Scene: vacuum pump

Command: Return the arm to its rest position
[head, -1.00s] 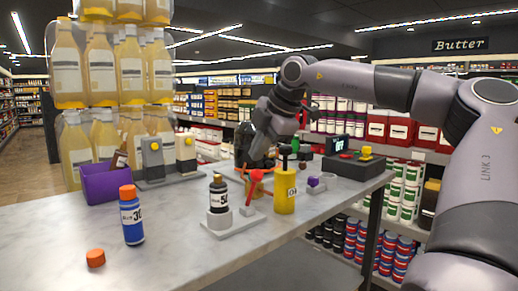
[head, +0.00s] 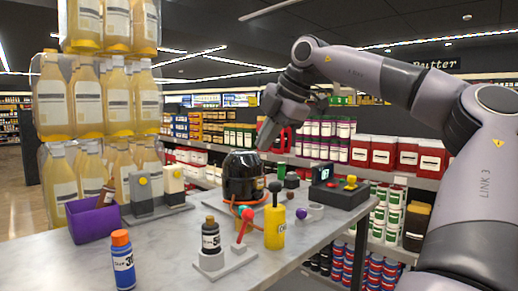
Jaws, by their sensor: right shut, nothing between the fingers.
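My right arm comes in from the right, and its gripper (head: 268,133) hangs in the air above and behind the table, pointing down. It is shut and empty. Below it, slightly to the left, a black rounded pump (head: 242,176) stands on the grey table (head: 165,262). The gripper is apart from it, though its tip comes close to the pump's top right in the picture. My left gripper is not in view.
A yellow cylinder (head: 275,228), a black bottle (head: 211,236) on a grey stand, a blue bottle (head: 123,260) and a purple bin (head: 93,220) stand on the table. A black control box (head: 340,192) sits at the right. Stocked shelves lie behind.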

